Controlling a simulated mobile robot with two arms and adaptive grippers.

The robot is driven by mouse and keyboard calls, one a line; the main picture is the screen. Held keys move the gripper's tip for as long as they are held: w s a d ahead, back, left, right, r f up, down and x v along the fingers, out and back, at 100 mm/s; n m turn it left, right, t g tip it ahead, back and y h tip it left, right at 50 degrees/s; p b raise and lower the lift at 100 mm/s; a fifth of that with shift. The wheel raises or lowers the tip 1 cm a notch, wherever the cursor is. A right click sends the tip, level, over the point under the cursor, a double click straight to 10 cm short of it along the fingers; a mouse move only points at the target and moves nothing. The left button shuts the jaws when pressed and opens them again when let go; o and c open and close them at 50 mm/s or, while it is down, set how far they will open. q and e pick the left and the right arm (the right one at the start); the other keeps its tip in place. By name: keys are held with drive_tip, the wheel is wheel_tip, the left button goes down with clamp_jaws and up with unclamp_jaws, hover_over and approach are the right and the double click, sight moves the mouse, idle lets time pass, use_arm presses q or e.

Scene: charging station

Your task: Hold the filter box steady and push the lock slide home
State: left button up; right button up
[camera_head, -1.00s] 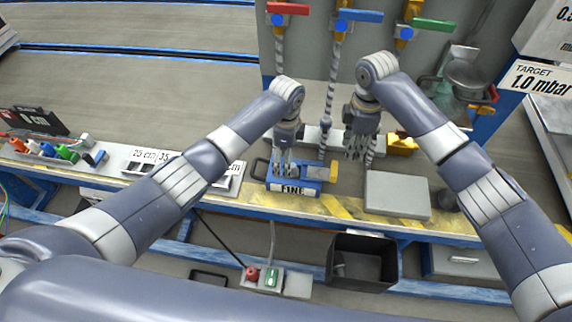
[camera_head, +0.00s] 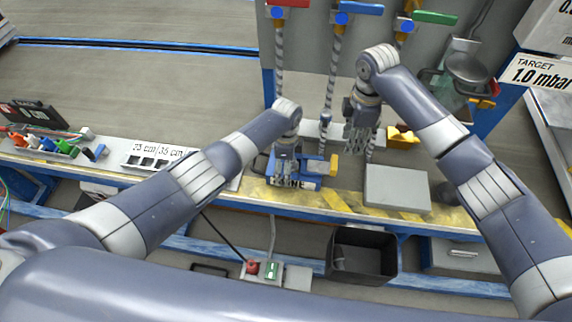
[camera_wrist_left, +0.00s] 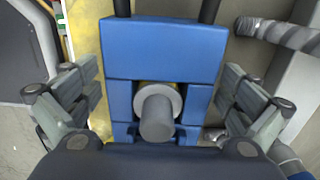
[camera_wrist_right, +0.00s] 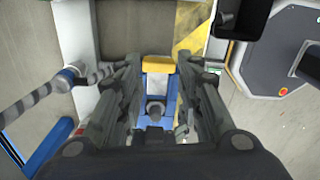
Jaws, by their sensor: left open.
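The blue filter box (camera_head: 315,169) with its FINE label stands at the bench's front edge, partly hidden by my left gripper (camera_head: 288,182). In the left wrist view, the filter box (camera_wrist_left: 165,52) lies between the spread fingers, with a gap on each side; a round grey knob (camera_wrist_left: 157,115) is in the middle. The yellow lock slide (camera_head: 333,164) sticks out at the box's right end. My right gripper (camera_head: 361,150) is above and to the right of it. In the right wrist view, the lock slide (camera_wrist_right: 158,63) shows between the parted fingers, which appear empty.
A grey block (camera_head: 398,188) lies to the right on the bench, with a yellow part (camera_head: 402,137) behind it. Hoses hang from coloured valves at the back. A dark bin (camera_head: 361,258) is below the bench's front edge. A slotted tray (camera_head: 150,158) is to the left.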

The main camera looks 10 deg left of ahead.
use_arm(q)
drive_tip(key=c, duration=1.2)
use_arm(e)
drive_tip(key=shift+a+f, duration=0.1)
drive_tip(key=shift+f, duration=0.05)
clamp_jaws()
use_arm(q)
drive_tip(key=shift+s, duration=0.1)
use_arm(e)
drive_tip(key=shift+s+f+m+t, duration=0.1)
drive_tip(key=shift+f+m+t, duration=0.35)
drive_tip(key=shift+f+m, duration=2.25)
drive_tip(key=shift+f+m+t, duration=0.5)
drive_tip(key=shift+f+m, duration=1.15)
drive_tip(key=shift+m, duration=2.2)
drive_tip(key=shift+s+f+m+t, duration=0.1)
drive_tip(key=shift+f+m+t, duration=0.35)
drive_tip(key=shift+f+m, duration=2.25)
use_arm(q)
drive_tip(key=shift+a, duration=0.1)
use_arm(e)
drive_tip(key=shift+r+m, duration=0.55)
